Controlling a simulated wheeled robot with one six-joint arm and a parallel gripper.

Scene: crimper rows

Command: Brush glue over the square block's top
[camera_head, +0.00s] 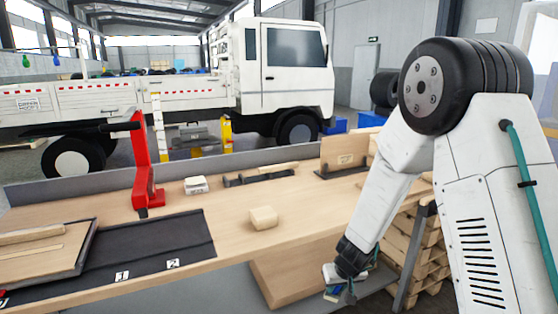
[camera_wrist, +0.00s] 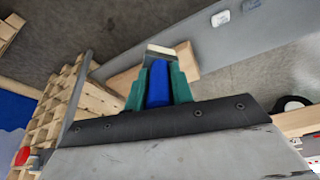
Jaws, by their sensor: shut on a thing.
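The square block (camera_head: 264,218) is a small pale wooden block lying on the workbench (camera_head: 225,235), near its front edge. My gripper (camera_head: 342,284) is low at the right, beyond the front edge of the bench and apart from the block. In the wrist view, my gripper's green fingers (camera_wrist: 158,90) are shut on the blue handle of a brush (camera_wrist: 158,82). The brush's pale bristle end (camera_wrist: 160,51) points away from my gripper. I cannot tell whether there is glue on the bristles or on the block.
A red upright tool (camera_head: 145,165) stands behind and left of the block. A black mat (camera_head: 140,250) marked 1 and 2 lies left. A small white box (camera_head: 196,185) and an upright wooden board (camera_head: 343,153) stand farther back. Wooden pallets (camera_head: 425,255) are stacked right.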

